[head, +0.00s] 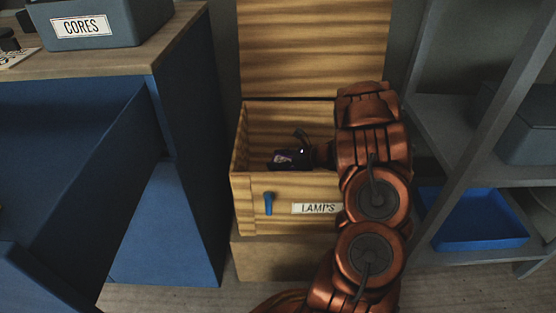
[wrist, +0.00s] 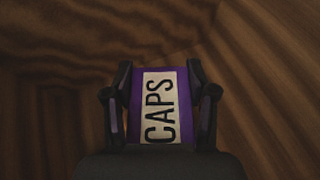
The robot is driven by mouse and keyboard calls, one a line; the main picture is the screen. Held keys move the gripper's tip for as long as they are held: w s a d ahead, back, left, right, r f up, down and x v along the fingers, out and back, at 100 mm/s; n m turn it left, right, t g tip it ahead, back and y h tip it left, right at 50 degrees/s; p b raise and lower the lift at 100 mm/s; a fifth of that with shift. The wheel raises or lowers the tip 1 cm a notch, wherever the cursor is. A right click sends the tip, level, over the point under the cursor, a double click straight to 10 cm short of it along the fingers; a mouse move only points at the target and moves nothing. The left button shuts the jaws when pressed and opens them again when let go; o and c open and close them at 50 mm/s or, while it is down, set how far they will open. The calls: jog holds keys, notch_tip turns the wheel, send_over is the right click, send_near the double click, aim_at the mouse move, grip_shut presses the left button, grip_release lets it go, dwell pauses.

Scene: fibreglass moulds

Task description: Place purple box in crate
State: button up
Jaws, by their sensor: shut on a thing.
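A wooden crate (head: 242,146) with its lid raised at the back stands at the middle of the head view. Its front carries a label reading LAMPS and a blue handle. My gripper (wrist: 160,95) is shut on the purple box (wrist: 185,100), which has a pale CAPS label. In the head view my gripper (head: 300,150) and the dark-looking purple box (head: 289,159) are within the crate's opening. In the wrist view striped wood surrounds the box. Whether the box touches the crate's floor cannot be told. My arm hides the crate's right side.
A blue cabinet (head: 190,150) with an open drawer (head: 90,190) stands at left, with a grey bin (head: 100,25) labelled CORES on top. A grey shelf rack (head: 440,120) at right holds a blue tray (head: 480,225). The crate rests on a wooden block (head: 275,258).

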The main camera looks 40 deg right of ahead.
jog(key=shift+f+b, duration=0.6)
jog(key=shift+b, duration=0.4)
jog(key=o, duration=1.3)
jog(key=shift+r, duration=0.15)
jog(key=r+p, duration=0.1)
jog(key=p, duration=0.1)
jog(key=shift+r+p, duration=0.15)
jog(key=shift+p, duration=0.15)
jog(key=shift+p+v, duration=0.7)
jog(key=shift+v, duration=3)
